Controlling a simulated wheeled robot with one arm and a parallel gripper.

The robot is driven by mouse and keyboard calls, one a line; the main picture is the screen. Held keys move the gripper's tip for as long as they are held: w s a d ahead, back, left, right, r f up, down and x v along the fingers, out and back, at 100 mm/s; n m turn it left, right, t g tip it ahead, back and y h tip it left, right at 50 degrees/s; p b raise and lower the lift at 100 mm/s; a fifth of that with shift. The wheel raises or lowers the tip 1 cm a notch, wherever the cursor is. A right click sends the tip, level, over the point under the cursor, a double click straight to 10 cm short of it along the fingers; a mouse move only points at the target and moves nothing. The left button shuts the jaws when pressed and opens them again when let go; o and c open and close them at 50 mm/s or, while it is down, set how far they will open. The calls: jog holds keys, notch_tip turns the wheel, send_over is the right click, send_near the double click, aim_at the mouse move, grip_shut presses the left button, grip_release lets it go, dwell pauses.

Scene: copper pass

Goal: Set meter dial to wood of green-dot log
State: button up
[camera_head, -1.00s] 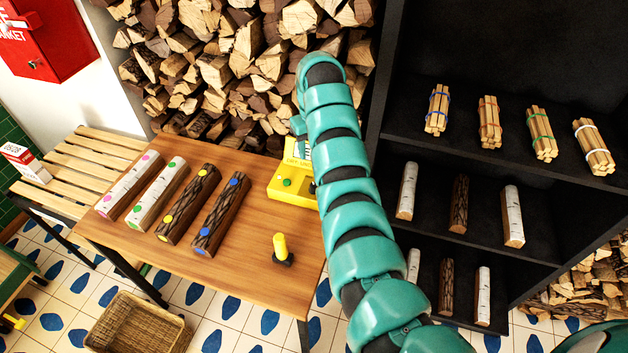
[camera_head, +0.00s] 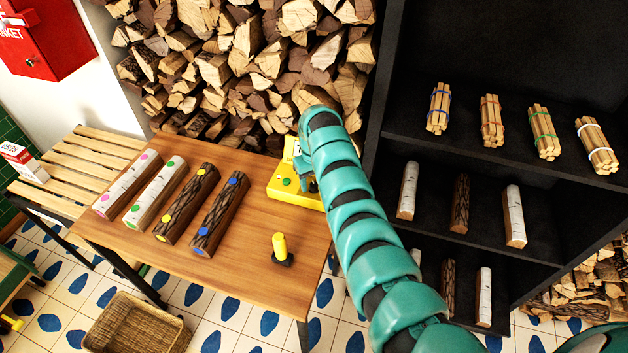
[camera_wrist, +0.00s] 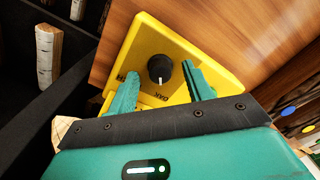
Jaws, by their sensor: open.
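The yellow meter (camera_head: 285,192) stands at the back right of the wooden table, partly hidden by my arm in the head view. In the wrist view its yellow face (camera_wrist: 150,40) carries a black dial (camera_wrist: 160,68) with a white pointer line, and lettering that reads "OAK" on one side. My gripper (camera_wrist: 160,85) is open, its teal fingers on either side of the dial, with a gap to it. The green-dot log (camera_head: 157,193) lies on the table, with pale, white birch-like bark and green dots. In the head view the gripper's fingertips are hidden.
Pink-dot (camera_head: 128,185), yellow-dot (camera_head: 187,204) and blue-dot (camera_head: 220,214) logs lie beside it. A yellow-handled tool (camera_head: 280,247) stands near the table's front right. A black shelf (camera_head: 440,150) with logs and stick bundles is at right. A wicker basket (camera_head: 135,325) sits on the floor.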

jog(key=shift+f, duration=0.3)
jog(key=c, duration=1)
